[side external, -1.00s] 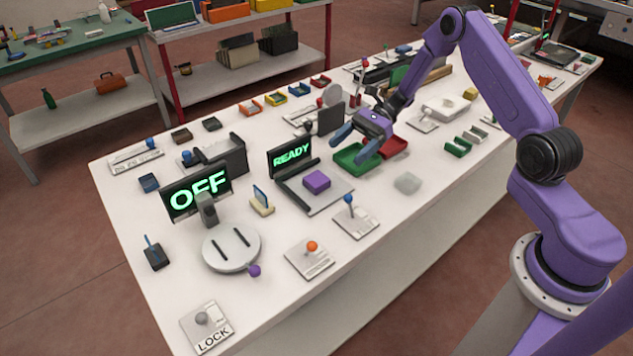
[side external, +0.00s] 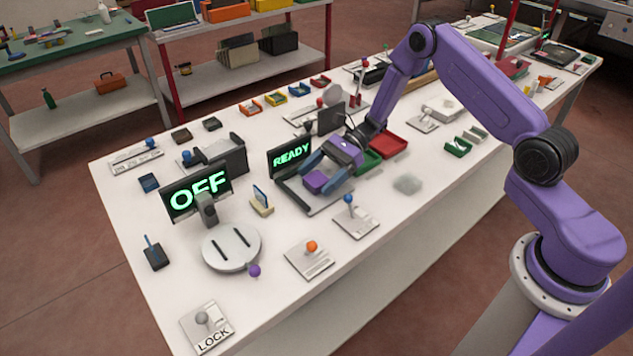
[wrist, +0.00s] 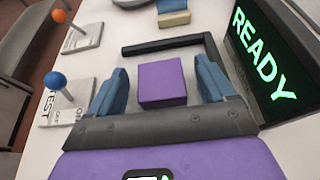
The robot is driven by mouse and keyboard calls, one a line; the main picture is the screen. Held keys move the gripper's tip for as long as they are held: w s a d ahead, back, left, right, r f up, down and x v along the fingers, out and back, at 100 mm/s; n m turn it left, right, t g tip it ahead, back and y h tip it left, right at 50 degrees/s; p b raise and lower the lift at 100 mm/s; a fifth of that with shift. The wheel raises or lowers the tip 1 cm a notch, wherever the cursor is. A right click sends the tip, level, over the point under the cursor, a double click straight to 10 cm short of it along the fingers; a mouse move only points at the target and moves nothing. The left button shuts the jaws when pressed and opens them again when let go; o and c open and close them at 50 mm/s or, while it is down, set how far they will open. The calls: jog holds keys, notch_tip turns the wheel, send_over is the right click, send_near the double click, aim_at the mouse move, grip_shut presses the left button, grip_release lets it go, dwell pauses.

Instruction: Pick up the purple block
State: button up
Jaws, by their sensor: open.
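The purple block (side external: 316,181) sits on a grey plate with a dark raised edge (side external: 290,194), beside the READY screen (side external: 289,156). In the wrist view the block (wrist: 162,82) lies between my two blue fingers, with a visible gap on each side. My gripper (side external: 323,174) is open and low over the plate, with its fingers on either side of the block. In the wrist view my gripper (wrist: 160,88) is open and empty. Whether the fingertips touch the plate cannot be told.
The READY screen (wrist: 265,60) stands close to the right finger in the wrist view. A blue-knobbed lever (side external: 349,202) and an orange-knobbed lever (side external: 312,247) stand in front. Green (side external: 369,161) and red (side external: 393,147) trays lie behind my gripper.

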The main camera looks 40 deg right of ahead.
jog(key=shift+c, duration=0.3)
jog(key=c, duration=1.1)
jog(key=shift+r, duration=0.1)
